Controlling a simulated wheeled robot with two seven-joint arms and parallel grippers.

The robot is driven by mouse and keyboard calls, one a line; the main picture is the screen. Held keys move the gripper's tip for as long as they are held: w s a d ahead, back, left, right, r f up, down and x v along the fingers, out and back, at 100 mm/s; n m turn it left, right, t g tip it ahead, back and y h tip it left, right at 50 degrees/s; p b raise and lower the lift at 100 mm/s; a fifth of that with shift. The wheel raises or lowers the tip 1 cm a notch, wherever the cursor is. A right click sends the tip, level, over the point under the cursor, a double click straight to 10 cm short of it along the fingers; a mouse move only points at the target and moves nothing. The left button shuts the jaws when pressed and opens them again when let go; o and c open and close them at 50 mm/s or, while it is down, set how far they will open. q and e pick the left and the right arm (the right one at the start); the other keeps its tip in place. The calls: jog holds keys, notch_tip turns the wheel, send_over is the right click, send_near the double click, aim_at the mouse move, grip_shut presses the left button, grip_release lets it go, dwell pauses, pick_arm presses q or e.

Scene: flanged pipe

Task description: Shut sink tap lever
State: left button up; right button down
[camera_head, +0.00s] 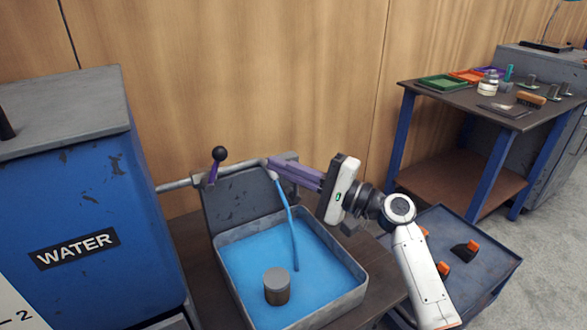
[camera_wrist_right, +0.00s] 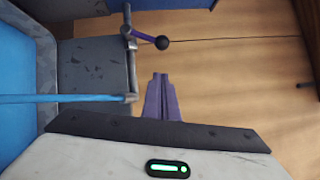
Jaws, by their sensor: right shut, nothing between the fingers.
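The tap lever (camera_head: 214,170) is a short purple bar with a black ball knob (camera_head: 219,154), standing upright from a grey pipe (camera_head: 178,185). It also shows in the right wrist view (camera_wrist_right: 143,38), ahead of the fingers. Blue water (camera_head: 291,225) runs from the pipe's outlet into the sink (camera_head: 356,294). My right gripper (camera_head: 270,164) is shut and empty, its purple fingers pointing left near the outlet, to the right of the lever and apart from it. Its fingertips show in the right wrist view (camera_wrist_right: 160,74). My left gripper is out of view.
A blue tank (camera_head: 70,200) labelled WATER stands at the left. A grey cylinder (camera_head: 277,287) stands in the sink's water. A wood-panel wall (camera_head: 230,70) is behind. A table (camera_head: 430,98) with trays and small items stands at the right, a low blue cart (camera_head: 490,262) in front of it.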

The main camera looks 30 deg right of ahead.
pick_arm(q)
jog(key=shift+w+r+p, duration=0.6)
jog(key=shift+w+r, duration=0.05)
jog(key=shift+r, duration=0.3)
pick_arm(e)
jog(key=w+a+r, duration=0.1)
jog(key=w+a, duration=0.3)
jog(key=a, duration=0.2)
jog(key=shift+a+r, duration=0.15)
jog(key=shift+r, duration=0.1)
